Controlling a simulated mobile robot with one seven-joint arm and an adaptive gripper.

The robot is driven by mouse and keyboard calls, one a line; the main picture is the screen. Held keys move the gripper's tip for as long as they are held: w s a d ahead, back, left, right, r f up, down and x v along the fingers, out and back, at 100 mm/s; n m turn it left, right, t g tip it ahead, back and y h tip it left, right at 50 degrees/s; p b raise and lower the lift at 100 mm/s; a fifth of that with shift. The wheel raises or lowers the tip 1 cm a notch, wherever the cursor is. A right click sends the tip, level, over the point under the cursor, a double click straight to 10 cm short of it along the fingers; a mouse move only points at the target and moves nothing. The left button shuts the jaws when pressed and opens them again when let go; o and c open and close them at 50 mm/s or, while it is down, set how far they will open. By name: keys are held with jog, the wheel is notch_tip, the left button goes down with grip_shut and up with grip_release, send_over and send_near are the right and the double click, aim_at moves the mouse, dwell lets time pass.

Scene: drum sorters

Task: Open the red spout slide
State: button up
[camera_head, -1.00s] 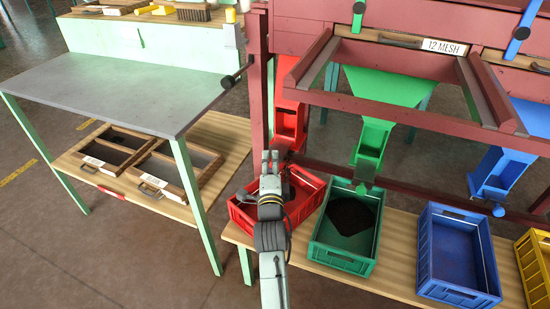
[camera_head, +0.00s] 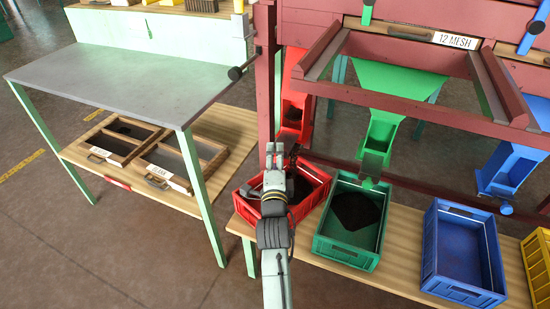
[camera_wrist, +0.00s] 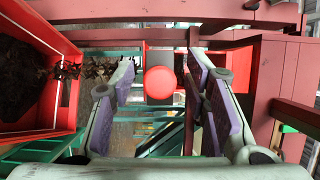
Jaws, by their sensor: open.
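The red spout (camera_head: 295,105) hangs at the left end of the red-brown frame, above the red bin. My gripper (camera_head: 280,152) is in front of its lower end and hides part of it. In the wrist view a round red knob (camera_wrist: 160,82) shows between my two spread, purple-padded fingers. There is a clear gap on both sides of the knob. My gripper is open and holds nothing. I cannot tell how deep the knob sits between the fingers. The slide plate itself is not clearly visible.
The red bin (camera_head: 315,194) with dark material is close below my gripper; its wall (camera_wrist: 52,100) is at left in the wrist view. A green bin (camera_head: 325,240) and a blue bin (camera_head: 430,255) stand to the right. A grey-topped bench (camera_head: 120,85) is at left.

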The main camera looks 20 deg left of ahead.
jog(key=v, duration=0.7)
jog(key=shift+s, duration=0.2)
